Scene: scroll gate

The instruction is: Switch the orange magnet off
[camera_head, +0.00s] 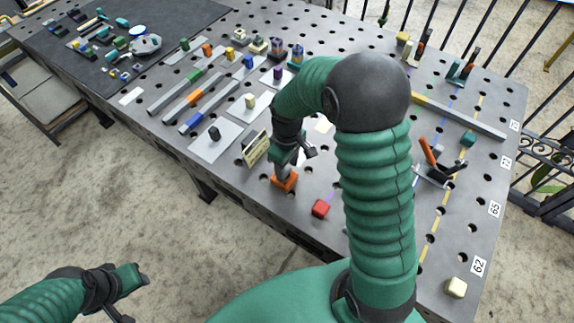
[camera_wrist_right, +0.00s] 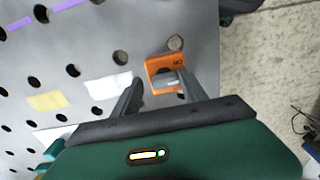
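The orange magnet (camera_head: 284,183) sits on the grey perforated table near its front edge, below my right gripper (camera_head: 290,165). In the right wrist view the magnet (camera_wrist_right: 152,66) shows a label that seems to read "ON" and a grey knob (camera_wrist_right: 168,82) on top. The two fingers of my right gripper (camera_wrist_right: 160,76) are spread, one on each side of the knob. I cannot tell if either finger touches it. My left gripper (camera_head: 136,296) is open and empty, low at the left, away from the table.
A clamp with an orange handle (camera_head: 428,152) stands farther right. Colored bars (camera_head: 188,98) and several small parts lie at the left and back.

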